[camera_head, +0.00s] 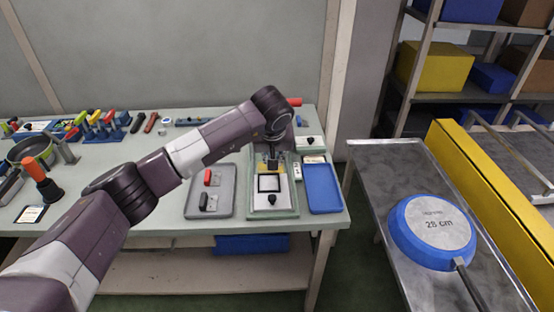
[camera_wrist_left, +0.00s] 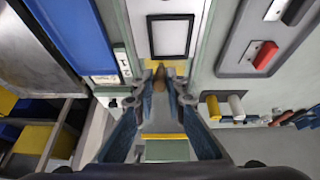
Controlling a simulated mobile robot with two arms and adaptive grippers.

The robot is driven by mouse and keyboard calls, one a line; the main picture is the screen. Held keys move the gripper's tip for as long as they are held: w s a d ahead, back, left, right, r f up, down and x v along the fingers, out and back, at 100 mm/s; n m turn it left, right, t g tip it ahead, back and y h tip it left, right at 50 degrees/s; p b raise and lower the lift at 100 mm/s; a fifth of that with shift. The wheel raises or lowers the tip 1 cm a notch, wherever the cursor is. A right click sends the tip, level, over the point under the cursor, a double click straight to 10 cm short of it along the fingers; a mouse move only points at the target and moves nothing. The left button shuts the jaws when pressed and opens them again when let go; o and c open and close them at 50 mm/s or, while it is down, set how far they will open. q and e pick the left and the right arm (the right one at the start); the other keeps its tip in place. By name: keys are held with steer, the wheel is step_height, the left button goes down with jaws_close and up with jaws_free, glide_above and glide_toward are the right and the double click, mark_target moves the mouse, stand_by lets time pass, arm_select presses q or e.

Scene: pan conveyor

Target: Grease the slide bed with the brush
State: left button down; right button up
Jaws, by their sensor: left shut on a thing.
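My left gripper (camera_head: 272,160) hangs over the fixture (camera_head: 286,211) on the workbench. In the left wrist view its two blue-grey fingers (camera_wrist_left: 161,82) are closed on a small brown piece, which looks like part of the brush (camera_wrist_left: 159,74); the gripper hides most of it. Below the fingers is a pale strip with yellow bands (camera_wrist_left: 164,137), seemingly the slide bed. I cannot tell whether the brush touches it. Beside the strip is a light plate with a black square frame (camera_wrist_left: 171,55). My right gripper is not in view.
A grey tray (camera_head: 225,208) with red-handled and black-handled pieces lies left of the fixture, a blue tray (camera_head: 322,190) right of it. A blue pan (camera_head: 405,240) lies on the metal conveyor (camera_head: 385,160).

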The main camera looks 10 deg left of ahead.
arm_select(q)
steer(key=shift+s+a, duration=0.2)
steer(key=shift+a, duration=0.5)
steer(key=shift+s+a, duration=0.2)
steer(key=shift+a, duration=0.5)
steer(key=shift+s+a, duration=0.2)
steer(key=shift+a, duration=0.5)
steer(key=shift+w+d+f+b, duration=0.1)
steer(key=shift+w+d+b, duration=0.15)
steer(key=shift+d, duration=0.4)
steer(key=shift+w+d+r+b, duration=0.1)
steer(key=shift+d+b, duration=0.15)
steer(key=shift+d, duration=0.45)
steer(key=shift+w+d+f+b, duration=0.1)
steer(key=shift+w+d+b, duration=0.15)
steer(key=shift+d, duration=0.4)
steer(key=shift+w+d, duration=0.15)
steer(key=shift+d, duration=0.55)
steer(key=shift+w+d+b, duration=0.2)
steer(key=shift+d+b, duration=0.15)
steer(key=shift+d, duration=0.3)
steer(key=shift+a+r, duration=0.1)
steer(key=shift+r, duration=0.1)
